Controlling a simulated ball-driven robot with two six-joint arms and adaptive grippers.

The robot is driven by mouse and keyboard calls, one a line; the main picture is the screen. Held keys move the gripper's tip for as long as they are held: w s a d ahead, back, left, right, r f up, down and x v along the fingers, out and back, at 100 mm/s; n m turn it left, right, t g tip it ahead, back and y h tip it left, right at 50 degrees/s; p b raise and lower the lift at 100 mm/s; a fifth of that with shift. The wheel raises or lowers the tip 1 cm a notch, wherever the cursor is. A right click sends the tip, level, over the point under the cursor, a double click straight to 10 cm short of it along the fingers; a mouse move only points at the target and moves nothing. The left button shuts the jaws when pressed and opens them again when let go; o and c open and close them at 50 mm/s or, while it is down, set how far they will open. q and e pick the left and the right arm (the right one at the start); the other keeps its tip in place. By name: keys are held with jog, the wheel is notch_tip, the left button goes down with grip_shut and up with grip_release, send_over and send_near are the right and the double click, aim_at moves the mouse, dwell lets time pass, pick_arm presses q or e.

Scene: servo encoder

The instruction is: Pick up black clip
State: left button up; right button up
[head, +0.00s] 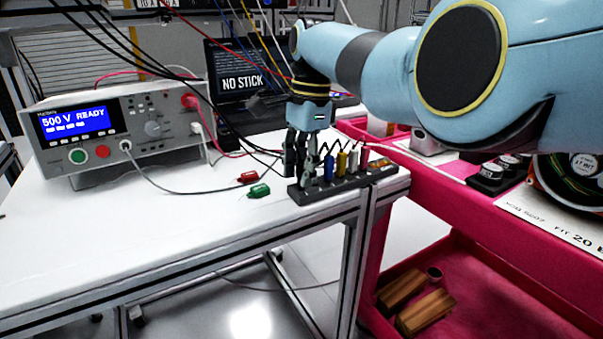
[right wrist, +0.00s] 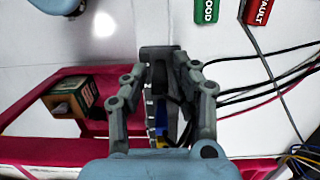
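A dark clip rack (head: 345,184) stands at the right end of the white table, with blue (head: 329,168), yellow (head: 341,163), white and red clips upright in a row. My right gripper (head: 303,168) points down at the rack's left end, beside the blue clip. I cannot pick out the black clip clearly; the dark fingers and cables cover that end of the rack. My left gripper is not in view.
A tester (head: 118,130) reading "500 V READY" stands at the left. A red tag (head: 248,177) and a green tag (head: 259,191) lie left of the rack. Cables run behind the gripper towards a laptop (head: 238,80). A pink cart (head: 395,180) adjoins at the right. The table's front left is clear.

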grip_shut()
jog(key=shift+r, duration=0.1)
